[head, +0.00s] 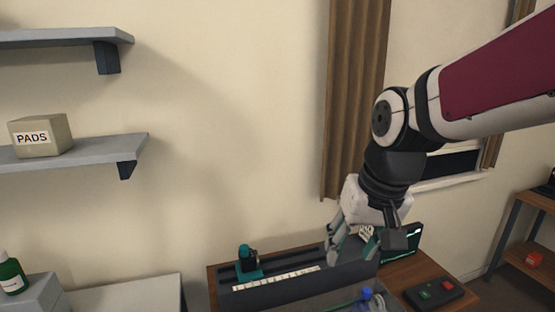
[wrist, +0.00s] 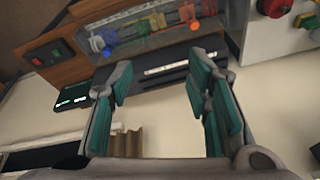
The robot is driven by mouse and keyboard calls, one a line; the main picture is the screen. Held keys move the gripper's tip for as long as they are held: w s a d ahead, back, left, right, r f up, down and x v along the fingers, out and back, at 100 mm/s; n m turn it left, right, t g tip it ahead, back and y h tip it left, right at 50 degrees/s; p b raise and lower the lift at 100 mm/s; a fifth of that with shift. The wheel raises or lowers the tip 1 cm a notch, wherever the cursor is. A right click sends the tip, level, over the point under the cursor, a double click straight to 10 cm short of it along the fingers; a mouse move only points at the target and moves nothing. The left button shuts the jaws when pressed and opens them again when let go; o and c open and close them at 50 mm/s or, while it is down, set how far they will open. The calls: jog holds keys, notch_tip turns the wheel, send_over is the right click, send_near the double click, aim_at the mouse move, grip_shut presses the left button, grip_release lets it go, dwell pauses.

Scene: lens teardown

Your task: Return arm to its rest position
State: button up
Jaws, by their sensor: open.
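My gripper (head: 352,250) hangs from my raised arm over the back of the workbench (head: 398,270) in the head view. In the wrist view my gripper (wrist: 160,88) shows two teal-padded fingers spread wide apart with nothing between them. A dark bench unit with a white scale strip (head: 277,279) lies below and to the left of the gripper. A teal device (head: 247,262) stands on that unit. Part of the unit and a screen are hidden behind the gripper in the head view.
A control box (head: 434,293) with red and green buttons sits at the bench's right. A dark screen (head: 402,243) stands behind it. Wall shelves (head: 85,148) hold a PADS box (head: 40,136) at left. A curtain (head: 354,90) hangs behind my arm. The wall's middle is clear.

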jog(key=s+d+r+t, duration=0.1)
jog(key=s+d, duration=0.2)
jog(key=s, duration=0.3)
jog(key=s+d+r+t+h, duration=0.1)
jog(key=s+d, duration=0.2)
jog(key=s, duration=0.4)
jog(key=shift+s+d+r, duration=0.25)
jog(key=shift+r, duration=0.1)
